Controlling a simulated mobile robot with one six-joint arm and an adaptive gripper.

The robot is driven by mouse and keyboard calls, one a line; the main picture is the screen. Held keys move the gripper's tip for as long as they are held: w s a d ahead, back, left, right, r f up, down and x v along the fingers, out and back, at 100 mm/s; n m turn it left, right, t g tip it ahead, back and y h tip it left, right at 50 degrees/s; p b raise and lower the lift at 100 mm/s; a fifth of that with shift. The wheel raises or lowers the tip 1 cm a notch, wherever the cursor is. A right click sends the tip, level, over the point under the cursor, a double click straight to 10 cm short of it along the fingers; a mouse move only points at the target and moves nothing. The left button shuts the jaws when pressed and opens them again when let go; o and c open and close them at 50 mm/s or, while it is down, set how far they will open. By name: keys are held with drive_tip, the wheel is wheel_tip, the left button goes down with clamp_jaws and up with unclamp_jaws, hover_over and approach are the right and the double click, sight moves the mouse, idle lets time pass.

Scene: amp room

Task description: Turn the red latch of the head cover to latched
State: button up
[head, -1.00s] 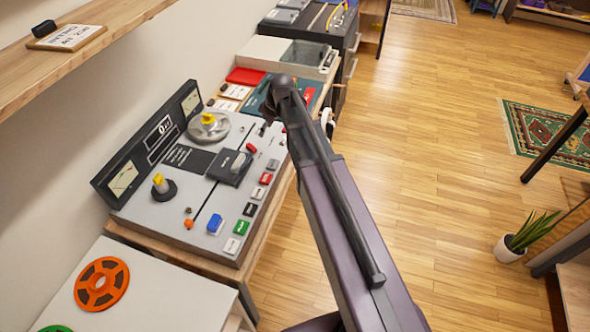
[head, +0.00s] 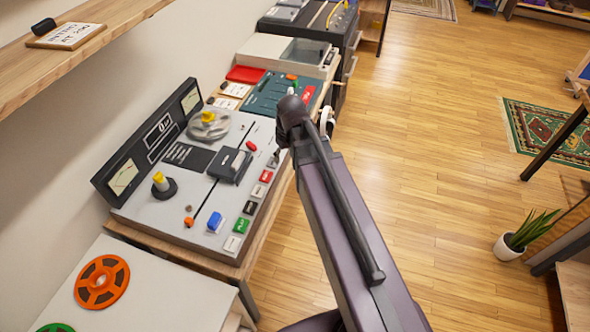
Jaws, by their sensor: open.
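The tape machine (head: 150,205) lies on a wooden bench, its grey top facing up. The dark head cover (head: 230,166) sits near the middle of that top. A small red latch (head: 251,145) shows just beyond the cover's upper right corner; its setting is too small to read. My gripper (head: 277,156) is open at the machine's right edge, to the right of the latch and apart from it. My wrist and arm hide part of the gripper and the bench edge behind it.
A row of coloured buttons (head: 250,207) runs along the machine's front edge. Two reel hubs with yellow tops (head: 160,181) stand up from the deck. A teal panel (head: 270,97) lies beyond. A wooden shelf (head: 75,50) overhangs at upper left.

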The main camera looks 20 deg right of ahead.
drive_tip(key=s+d+m+h, duration=0.1)
drive_tip(key=s+m, duration=0.2)
drive_tip(key=s, duration=0.3)
drive_tip(key=shift+s+d+g, duration=0.25)
drive_tip(key=shift+s+g, duration=0.05)
drive_tip(key=shift+w, duration=0.15)
drive_tip(key=r+n+p, duration=0.2)
drive_tip(key=n, duration=0.4)
hover_over(251, 144)
drive_tip(key=shift+f, duration=0.25)
wheel_tip(251, 144, down, 13)
drive_tip(key=b, duration=1.3)
drive_tip(key=shift+f+b, duration=0.2)
drive_tip(key=shift+b, duration=0.15)
